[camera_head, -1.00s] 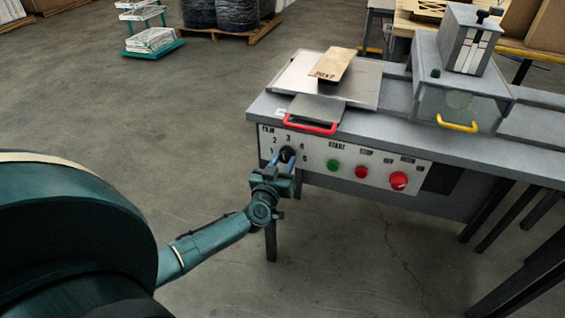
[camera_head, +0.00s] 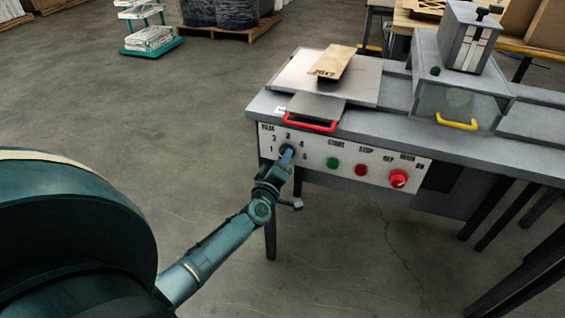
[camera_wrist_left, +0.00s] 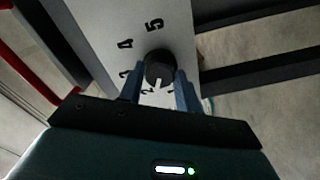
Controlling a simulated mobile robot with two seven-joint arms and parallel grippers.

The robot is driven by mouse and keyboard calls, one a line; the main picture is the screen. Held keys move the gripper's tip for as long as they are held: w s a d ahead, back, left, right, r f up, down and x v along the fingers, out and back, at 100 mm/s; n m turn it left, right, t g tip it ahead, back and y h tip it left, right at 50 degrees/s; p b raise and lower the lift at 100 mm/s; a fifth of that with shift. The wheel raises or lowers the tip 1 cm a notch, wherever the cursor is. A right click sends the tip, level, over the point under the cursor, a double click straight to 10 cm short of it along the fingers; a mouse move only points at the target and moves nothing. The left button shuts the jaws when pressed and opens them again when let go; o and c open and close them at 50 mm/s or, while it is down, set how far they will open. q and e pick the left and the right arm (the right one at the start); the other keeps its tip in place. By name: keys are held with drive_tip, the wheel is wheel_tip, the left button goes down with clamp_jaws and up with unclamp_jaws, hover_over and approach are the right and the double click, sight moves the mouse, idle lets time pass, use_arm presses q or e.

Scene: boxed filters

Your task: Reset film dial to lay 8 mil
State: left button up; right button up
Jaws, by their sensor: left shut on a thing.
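The film dial (camera_head: 287,149) is a round black knob on the light front panel (camera_head: 318,158) of the machine, with numbers 1 to 5 around it. In the left wrist view the dial (camera_wrist_left: 159,64) has a white pointer line that points down in the picture, towards the 2 and 1; the exact mark is hard to tell. My left gripper (camera_head: 285,158) is at the dial, its blue fingers one on each side of the knob, shut on it. The fingers also show in the left wrist view (camera_wrist_left: 159,84). My right gripper is not in view.
Right of the dial are a green button (camera_head: 333,163), a red button (camera_head: 361,169) and a larger red knob (camera_head: 398,178). Above it a red handle (camera_head: 310,125) sticks out, and a yellow handle (camera_head: 457,124) is further right. Open floor lies left of the machine.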

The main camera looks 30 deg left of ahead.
use_arm(q)
drive_tip(key=n+b, duration=0.1)
drive_tip(key=n, duration=0.6)
drive_tip(key=shift+n+b, duration=0.3)
drive_tip(key=shift+b, duration=0.05)
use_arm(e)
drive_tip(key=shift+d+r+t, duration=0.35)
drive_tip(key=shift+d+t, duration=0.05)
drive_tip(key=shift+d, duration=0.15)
use_arm(q)
drive_tip(key=shift+n, duration=0.3)
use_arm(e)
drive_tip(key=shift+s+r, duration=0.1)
use_arm(q)
drive_tip(key=o, duration=1)
drive_tip(key=shift+c, duration=0.2)
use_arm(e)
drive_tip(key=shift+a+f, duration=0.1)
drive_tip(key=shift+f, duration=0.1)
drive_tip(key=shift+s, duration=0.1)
